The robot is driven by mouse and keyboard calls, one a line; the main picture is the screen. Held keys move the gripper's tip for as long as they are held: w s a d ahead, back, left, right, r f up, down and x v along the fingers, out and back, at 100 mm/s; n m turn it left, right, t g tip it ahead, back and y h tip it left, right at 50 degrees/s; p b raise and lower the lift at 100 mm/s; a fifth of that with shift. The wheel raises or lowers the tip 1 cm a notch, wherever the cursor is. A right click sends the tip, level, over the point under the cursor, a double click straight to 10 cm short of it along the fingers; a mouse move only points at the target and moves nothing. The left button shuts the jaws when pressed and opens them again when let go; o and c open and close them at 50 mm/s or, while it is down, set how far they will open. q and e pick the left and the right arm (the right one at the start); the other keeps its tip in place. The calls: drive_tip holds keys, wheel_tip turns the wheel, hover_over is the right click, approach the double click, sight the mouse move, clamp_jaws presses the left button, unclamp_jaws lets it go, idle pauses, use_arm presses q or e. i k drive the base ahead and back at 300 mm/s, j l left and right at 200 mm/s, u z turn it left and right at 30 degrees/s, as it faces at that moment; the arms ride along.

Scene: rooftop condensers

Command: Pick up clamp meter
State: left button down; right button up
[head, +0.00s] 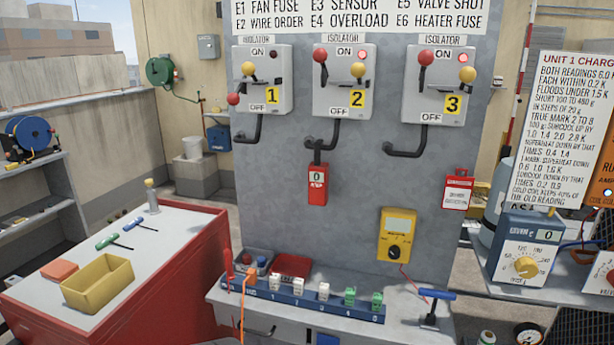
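A red handheld meter (317,184) with a small display reading 0 hangs upright on the grey panel, below isolator 2. A dark hook-like or jaw-like part shows at its top; its label is too small to read surely. It looks like the clamp meter. A yellow meter (397,235) with a pale screen is on the panel lower right, with a thin red lead below it. Neither of my grippers is in view.
Isolator boxes 1 (262,80), 2 (345,82) and 3 (439,85) are above. A shelf with a blue terminal strip (310,303) and a blue-handled tool (434,305) juts out below. A red cabinet (190,270) stands left, a gauge box (524,250) right.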

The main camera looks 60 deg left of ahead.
sight(317, 171)
drive_tip(key=u, duration=1.9)
drive_tip(key=i+j, duration=0.1)
drive_tip(key=j, duration=0.3)
drive_tip(key=i+j, duration=0.15)
drive_tip(key=j, duration=0.3)
